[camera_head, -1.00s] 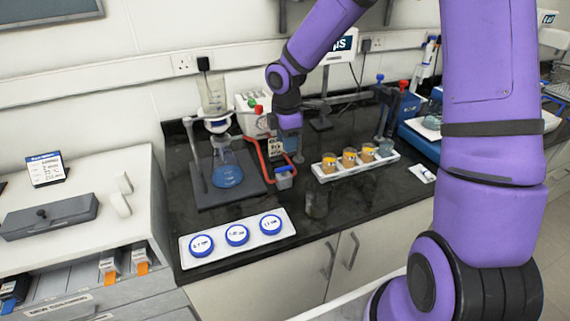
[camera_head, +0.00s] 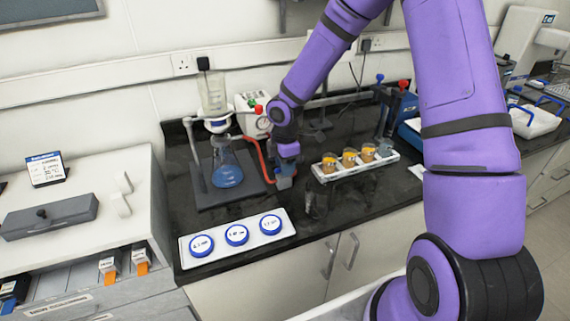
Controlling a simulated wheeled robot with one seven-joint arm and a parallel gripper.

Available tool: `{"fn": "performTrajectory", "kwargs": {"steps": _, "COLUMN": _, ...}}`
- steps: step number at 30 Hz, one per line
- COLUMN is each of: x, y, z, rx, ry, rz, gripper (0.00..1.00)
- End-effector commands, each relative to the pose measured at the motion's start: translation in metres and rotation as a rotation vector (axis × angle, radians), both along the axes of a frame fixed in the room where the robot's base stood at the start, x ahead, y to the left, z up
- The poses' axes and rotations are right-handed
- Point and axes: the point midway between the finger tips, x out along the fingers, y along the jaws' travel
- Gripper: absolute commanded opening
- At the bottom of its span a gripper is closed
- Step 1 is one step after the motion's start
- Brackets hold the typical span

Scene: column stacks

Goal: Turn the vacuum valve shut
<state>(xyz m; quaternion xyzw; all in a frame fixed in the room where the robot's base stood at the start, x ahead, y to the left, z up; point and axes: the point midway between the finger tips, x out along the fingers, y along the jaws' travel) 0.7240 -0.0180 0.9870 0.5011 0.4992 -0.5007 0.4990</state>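The likely vacuum valve is a small grey block (camera_head: 284,183) on the dark bench, at the end of a red hose (camera_head: 262,158). The hose runs from a white pump unit with a round gauge (camera_head: 263,124) behind it. My gripper (camera_head: 287,168) points down directly over the block, at or very near its top. Its fingers are small here and overlap the block, so I cannot tell whether they are open, shut or touching it. The valve's handle is hidden by my gripper. A flask of blue liquid (camera_head: 228,175) stands left of the hose under a filter funnel.
A dark stand base (camera_head: 215,197) holds the flask. A white tray with several blue-lidded dishes (camera_head: 247,240) lies in front. A rack of beakers with amber contents (camera_head: 349,157) stands to the right. A clear glass (camera_head: 316,203) stands near the front edge, close to the valve.

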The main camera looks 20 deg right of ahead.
Motion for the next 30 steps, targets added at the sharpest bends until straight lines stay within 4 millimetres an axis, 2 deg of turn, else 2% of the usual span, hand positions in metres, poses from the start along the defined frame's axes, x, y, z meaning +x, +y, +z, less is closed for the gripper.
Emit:
{"fn": "performTrajectory", "kwargs": {"steps": 5, "x": 0.0000, "y": -0.0001, "z": 0.0000, "rx": 0.000, "ry": 0.000, "rz": 0.000, "gripper": 0.38}}
{"fn": "performTrajectory", "kwargs": {"steps": 10, "x": 0.0000, "y": -0.0002, "z": 0.0002, "rx": 0.000, "ry": 0.000, "rz": 0.000, "gripper": 0.02}}
{"fn": "performTrajectory", "kwargs": {"steps": 11, "x": 0.0000, "y": -0.0002, "z": 0.0002, "rx": 0.000, "ry": 0.000, "rz": 0.000, "gripper": 0.00}}
{"fn": "performTrajectory", "kwargs": {"steps": 22, "x": -0.0001, "y": -0.0005, "z": 0.0004, "rx": -0.002, "ry": 0.000, "rz": -0.038, "gripper": 0.00}}
{"fn": "performTrajectory", "kwargs": {"steps": 30, "x": -0.0006, "y": 0.0003, "z": 0.0009, "rx": -0.002, "ry": -0.002, "rz": -0.199, "gripper": 0.00}}
